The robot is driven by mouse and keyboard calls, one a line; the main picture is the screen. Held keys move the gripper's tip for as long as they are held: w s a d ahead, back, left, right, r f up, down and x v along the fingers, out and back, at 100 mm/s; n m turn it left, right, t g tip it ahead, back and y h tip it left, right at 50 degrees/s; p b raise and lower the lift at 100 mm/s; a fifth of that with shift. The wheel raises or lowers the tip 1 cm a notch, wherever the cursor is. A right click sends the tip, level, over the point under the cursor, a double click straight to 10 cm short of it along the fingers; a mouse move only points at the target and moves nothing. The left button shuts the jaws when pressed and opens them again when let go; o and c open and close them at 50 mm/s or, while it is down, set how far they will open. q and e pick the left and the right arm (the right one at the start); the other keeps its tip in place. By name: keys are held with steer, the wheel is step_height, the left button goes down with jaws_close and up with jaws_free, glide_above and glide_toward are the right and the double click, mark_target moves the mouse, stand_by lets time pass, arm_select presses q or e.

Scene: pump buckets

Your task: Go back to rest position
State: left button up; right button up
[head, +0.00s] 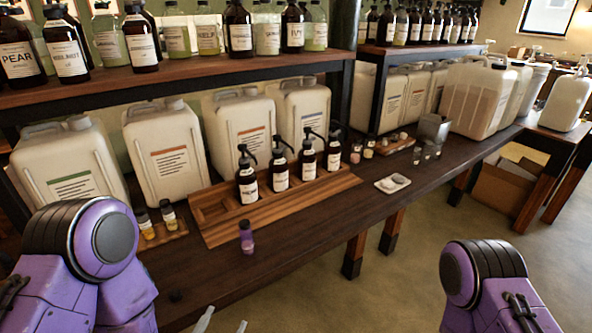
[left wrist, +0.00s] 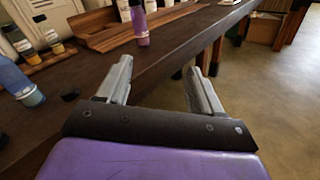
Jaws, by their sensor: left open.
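My left gripper (head: 223,322) shows only its fingertips at the bottom edge of the head view. In the left wrist view its two fingers (left wrist: 158,75) stand wide apart, with nothing between them. It is in front of the table's front edge, over the floor side. My left purple arm comes in at the lower left. My right arm shows at the lower right, but its gripper is out of the picture.
The dark wooden table (head: 330,212) carries a small purple bottle (head: 246,238) near its front edge. Black pump bottles (head: 280,170) stand in a wooden tray (head: 215,222). Large white canisters (head: 165,155) stand behind. The floor (head: 385,285) in front is clear.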

arm_select(q)
steer(key=s+a+f+m+g+y, duration=0.2)
steer(key=s+a+f+m+g, duration=0.15)
steer(key=f+m, duration=0.55)
steer(key=s+a+f+m+g+y, duration=0.25)
steer(key=f+m+g, duration=0.3)
steer(key=m, duration=0.55)
steer(key=s+a+f+m+g+y, duration=0.1)
steer(key=s+a+f+g, duration=0.1)
steer(key=s+a+f, duration=0.1)
steer(key=s+a+f+m+g+y, duration=0.1)
steer(key=s+a+f+g+y, duration=0.1)
steer(key=s+a+f, duration=0.2)
steer(key=s+a, duration=0.2)
steer(key=s, duration=0.2)
steer(key=shift+s+m+g, duration=0.25)
steer(key=shift+m+g, duration=0.05)
steer(key=shift+m, duration=0.1)
